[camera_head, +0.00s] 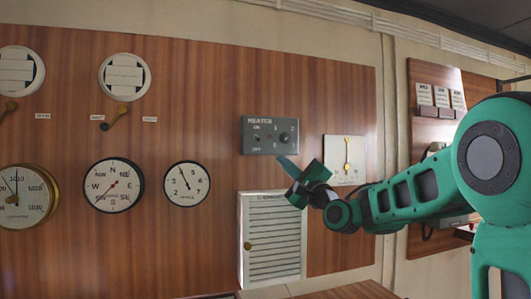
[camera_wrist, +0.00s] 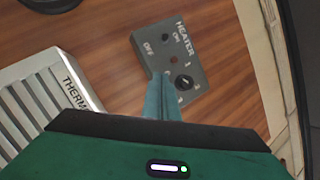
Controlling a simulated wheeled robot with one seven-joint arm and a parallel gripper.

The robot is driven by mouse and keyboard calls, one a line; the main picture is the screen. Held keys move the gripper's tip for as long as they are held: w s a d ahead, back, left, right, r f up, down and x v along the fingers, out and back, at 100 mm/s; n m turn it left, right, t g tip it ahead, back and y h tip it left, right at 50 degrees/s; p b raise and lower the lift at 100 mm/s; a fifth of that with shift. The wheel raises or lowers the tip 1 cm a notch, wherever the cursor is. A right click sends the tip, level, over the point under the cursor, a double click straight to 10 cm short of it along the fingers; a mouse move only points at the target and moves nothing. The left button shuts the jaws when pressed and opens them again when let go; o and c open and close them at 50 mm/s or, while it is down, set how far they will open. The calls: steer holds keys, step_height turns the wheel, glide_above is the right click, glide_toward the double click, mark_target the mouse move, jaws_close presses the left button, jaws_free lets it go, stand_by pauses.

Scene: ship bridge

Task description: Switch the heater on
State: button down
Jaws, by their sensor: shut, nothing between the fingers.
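The grey heater panel (camera_head: 270,148) is on the wooden wall, marked HEATER, with ON above OFF at its left. It also shows tilted in the wrist view (camera_wrist: 200,62). There a small dark switch (camera_wrist: 165,37) sits between ON and OFF, a reddish lamp (camera_wrist: 173,60) is in the middle, and a black dial (camera_wrist: 184,82) has numbers around it. The switch's position is too small to tell. My gripper (camera_head: 284,161) is shut and empty, its tips just below the panel in the head view. In the wrist view the fingers (camera_wrist: 159,82) cover part of the panel's lower edge; contact is unclear.
A white louvred box (camera_head: 273,240) is on the wall below the panel. A pale plate with a yellow lever (camera_head: 347,155) is to the right, close above my arm. Round gauges (camera_head: 186,183) and (camera_head: 114,185) are to the left. The wall between is clear.

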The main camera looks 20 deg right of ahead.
mark_target(257, 138)
steer(key=x, duration=0.5)
steer(key=a+r, duration=0.2)
steer(key=shift+s+a, duration=0.2)
steer(key=shift+a, duration=0.1)
steer(key=shift+a+r, duration=0.15)
steer(key=shift+a, duration=0.25)
